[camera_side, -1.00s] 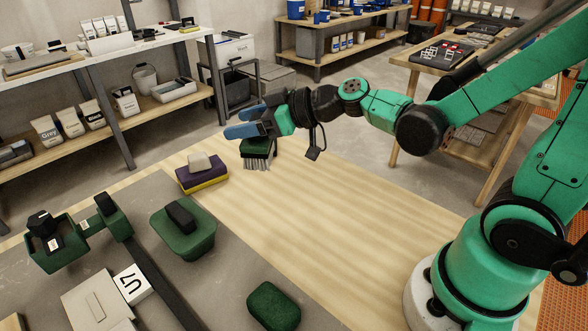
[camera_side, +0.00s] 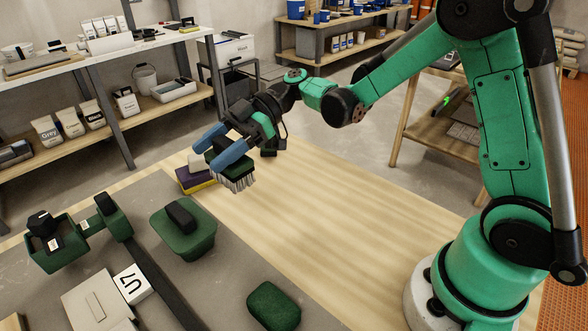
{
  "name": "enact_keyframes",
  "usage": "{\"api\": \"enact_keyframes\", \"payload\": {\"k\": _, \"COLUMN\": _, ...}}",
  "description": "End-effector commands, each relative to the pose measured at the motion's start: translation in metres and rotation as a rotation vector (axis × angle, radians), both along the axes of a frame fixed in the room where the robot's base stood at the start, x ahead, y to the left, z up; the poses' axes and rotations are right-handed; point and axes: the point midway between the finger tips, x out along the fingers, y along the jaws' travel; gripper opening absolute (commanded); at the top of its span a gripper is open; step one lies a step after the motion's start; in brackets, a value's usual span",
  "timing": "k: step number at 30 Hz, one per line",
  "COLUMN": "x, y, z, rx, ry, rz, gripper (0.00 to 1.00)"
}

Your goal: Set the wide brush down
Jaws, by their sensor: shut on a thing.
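The wide brush (camera_side: 237,180) has a dark green body and pale grey bristles pointing down. My gripper (camera_side: 208,152), with blue fingers, is shut on the upper part of the brush. The brush is a little tilted, over the light wooden table top (camera_side: 320,235), just right of a purple and yellow sponge block. Whether the bristle tips touch the table I cannot tell. The fingers hide part of the brush's top.
The purple and yellow sponge block (camera_side: 194,182) sits close to the brush's left. A green tub-like tool with a black handle (camera_side: 182,228) and a dark green pad (camera_side: 273,305) lie nearer. The table's middle is clear.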

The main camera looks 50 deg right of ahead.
Motion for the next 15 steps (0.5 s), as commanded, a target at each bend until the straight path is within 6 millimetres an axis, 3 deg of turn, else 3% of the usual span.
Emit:
{"api": "enact_keyframes", "payload": {"k": 6, "x": 0.000, "y": 0.000, "z": -0.050, "rx": 0.000, "ry": 0.001, "rz": -0.001, "gripper": 0.00}}
{"api": "enact_keyframes", "payload": {"k": 15, "x": 0.000, "y": 0.000, "z": -0.076, "rx": 0.000, "ry": 0.001, "rz": -0.001, "gripper": 0.00}}
